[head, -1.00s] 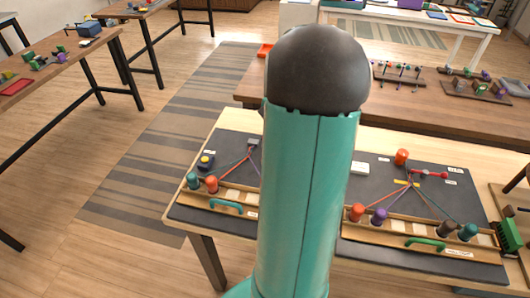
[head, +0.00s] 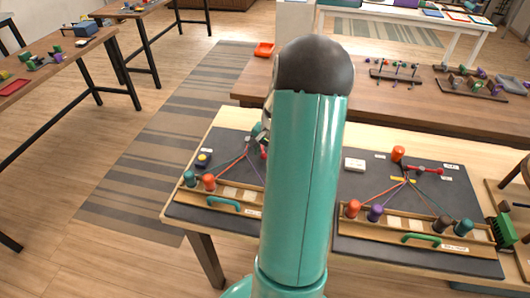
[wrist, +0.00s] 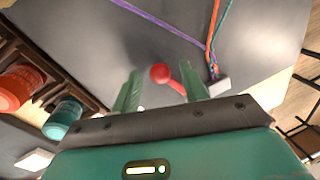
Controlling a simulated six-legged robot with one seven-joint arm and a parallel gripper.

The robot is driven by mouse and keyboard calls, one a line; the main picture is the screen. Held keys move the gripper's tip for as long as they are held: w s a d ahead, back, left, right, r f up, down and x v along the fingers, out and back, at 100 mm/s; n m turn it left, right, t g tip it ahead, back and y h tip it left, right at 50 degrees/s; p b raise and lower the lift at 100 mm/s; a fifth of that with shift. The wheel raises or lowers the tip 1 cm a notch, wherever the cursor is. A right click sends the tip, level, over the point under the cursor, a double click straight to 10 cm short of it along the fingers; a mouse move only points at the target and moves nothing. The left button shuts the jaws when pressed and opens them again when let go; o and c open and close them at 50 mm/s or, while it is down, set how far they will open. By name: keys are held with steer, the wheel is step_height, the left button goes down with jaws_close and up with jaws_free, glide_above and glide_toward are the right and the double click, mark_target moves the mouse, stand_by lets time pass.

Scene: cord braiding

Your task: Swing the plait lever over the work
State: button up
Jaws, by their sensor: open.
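In the head view my gripper (head: 260,133) is over the back of the left board (head: 218,146), partly behind my arm. Only a bit of the red lever (head: 263,152) shows there.
The left board's front rack holds a teal spool (head: 190,178) and an orange spool (head: 208,182). A second board (head: 350,241) on the right has its own red lever (head: 430,170), spools and cords. A brown bench (head: 450,117) stands behind.

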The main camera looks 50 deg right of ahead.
jaws_close()
steer(key=shift+d, duration=0.1)
steer(key=shift+s+d+n+y, duration=0.15)
steer(key=shift+s+d+n, duration=0.25)
steer(key=shift+n, duration=0.45)
steer(key=shift+s+d+n+y, duration=0.2)
steer(key=shift+d+n, duration=0.3)
steer(key=shift+n, duration=0.35)
steer(key=n, duration=0.1)
steer(key=d+n, duration=0.2)
steer(key=shift+s+d+r+n+g+y, duration=0.1)
steer(key=shift+s+n+g+y, duration=0.2)
steer(key=shift+n, duration=0.1)
steer(key=d+n, duration=0.2)
steer(key=n, duration=0.1)
steer(key=shift+n+g, duration=0.3)
steer(key=shift+w+d+n+g+y, duration=0.2)
steer(key=shift+d+n, duration=0.25)
steer(key=shift+n, duration=0.35)
steer(key=shift+w+d+n+g+y, duration=0.15)
steer(key=shift+d+n, duration=0.25)
steer(key=shift+n, duration=0.4)
steer(key=shift+w, duration=0.1)
